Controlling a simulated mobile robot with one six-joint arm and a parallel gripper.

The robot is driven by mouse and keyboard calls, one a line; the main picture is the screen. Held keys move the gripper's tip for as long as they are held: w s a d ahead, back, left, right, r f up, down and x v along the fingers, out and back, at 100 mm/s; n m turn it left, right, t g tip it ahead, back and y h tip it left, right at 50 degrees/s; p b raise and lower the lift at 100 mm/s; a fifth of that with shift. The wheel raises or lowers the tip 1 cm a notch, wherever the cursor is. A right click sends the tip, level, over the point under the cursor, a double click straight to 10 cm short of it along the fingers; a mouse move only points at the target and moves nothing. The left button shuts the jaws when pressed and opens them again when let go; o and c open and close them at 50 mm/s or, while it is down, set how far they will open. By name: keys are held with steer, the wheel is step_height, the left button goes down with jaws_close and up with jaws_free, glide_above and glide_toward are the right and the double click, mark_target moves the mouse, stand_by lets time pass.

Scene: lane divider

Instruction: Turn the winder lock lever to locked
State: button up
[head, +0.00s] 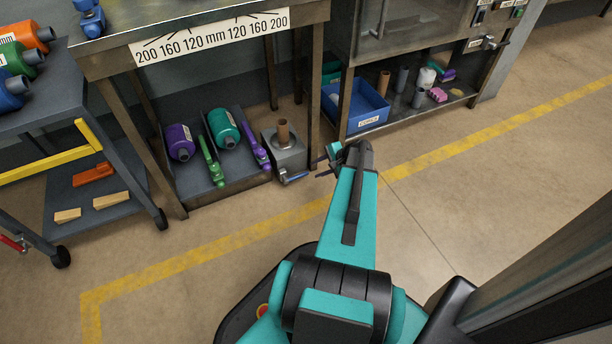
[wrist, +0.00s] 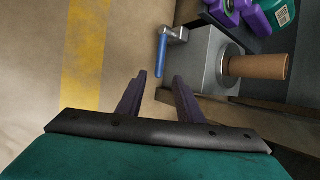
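The winder (head: 291,152) is a grey metal box on the floor at the right end of the low shelf, with a brown core upright on its round flange. It also fills the upper right of the wrist view (wrist: 205,65). Its lock lever (wrist: 161,62) has a blue handle on a metal pivot at the box's side. In the head view the lever (head: 297,177) points right, towards my gripper (head: 322,169). My gripper is open and empty. In the wrist view the handle's free end appears between my fingertips (wrist: 159,82); I cannot tell the depth.
Purple and teal spools (head: 223,128) and green and purple clamps lie left of the winder. A blue bin (head: 357,105) sits on the shelf at right. The floor in front is clear, with a yellow line (head: 250,232).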

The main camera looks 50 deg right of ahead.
mark_target(303, 175)
steer(key=b+x, duration=0.3)
steer(key=x, duration=0.6)
steer(key=shift+c, duration=0.4)
jaws_close()
